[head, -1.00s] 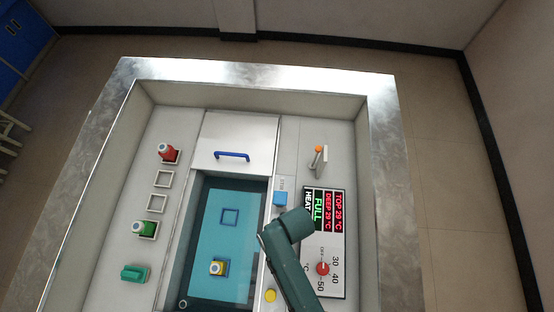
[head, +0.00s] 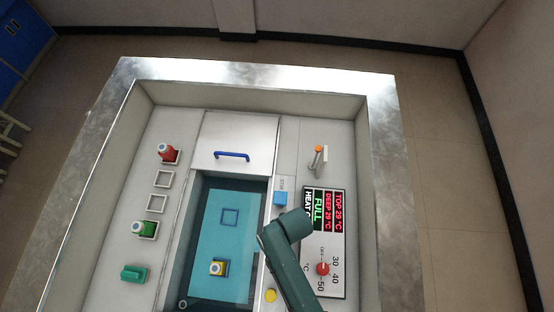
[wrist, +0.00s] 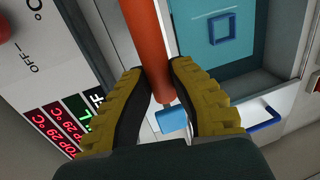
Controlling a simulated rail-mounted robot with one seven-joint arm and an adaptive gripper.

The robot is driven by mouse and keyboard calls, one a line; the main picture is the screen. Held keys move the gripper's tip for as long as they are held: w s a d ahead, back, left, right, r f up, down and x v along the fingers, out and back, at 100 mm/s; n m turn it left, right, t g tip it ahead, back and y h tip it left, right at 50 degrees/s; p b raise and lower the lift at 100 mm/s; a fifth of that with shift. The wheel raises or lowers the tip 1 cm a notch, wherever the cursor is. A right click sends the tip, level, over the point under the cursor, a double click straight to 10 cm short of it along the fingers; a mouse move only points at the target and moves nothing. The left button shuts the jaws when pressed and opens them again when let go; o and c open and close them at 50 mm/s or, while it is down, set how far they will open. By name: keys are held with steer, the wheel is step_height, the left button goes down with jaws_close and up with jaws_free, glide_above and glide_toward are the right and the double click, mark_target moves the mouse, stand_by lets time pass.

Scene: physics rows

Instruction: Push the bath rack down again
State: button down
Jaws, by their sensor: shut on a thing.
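The water bath (head: 236,205) is a dark-edged well of blue water in the panel. A blue square outline (head: 229,217) and a yellow-banded bottle with a blue-and-white cap (head: 218,268) show in it. The square also shows in the wrist view (wrist: 222,28). My gripper (wrist: 158,72) has its yellow and black fingers shut on an orange-red bar (wrist: 146,38), which runs out of the top of the wrist view. I cannot tell whether this bar belongs to the rack. In the head view my green arm hides the gripper and the bar.
A blue stir button (head: 280,198) sits right of the bath, with a display (head: 324,210) and red dial (head: 323,269) beyond. A blue-handled cover (head: 233,140) lies behind the bath. A lever (head: 318,158) stands at back right.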

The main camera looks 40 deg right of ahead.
step_height(320, 180, down, 9)
steer(key=b, duration=0.4)
steer(key=shift+r, duration=0.15)
steer(key=shift+s, duration=0.1)
steer(key=c, duration=0.9)
jaws_free()
steer(key=shift+r, duration=0.1)
steer(key=r, duration=0.4)
steer(key=s+d+r, duration=0.1)
steer(key=r, duration=0.6)
steer(key=shift+s+d+r, duration=0.25)
steer(key=shift+d+r, duration=0.1)
steer(key=shift+r, duration=0.05)
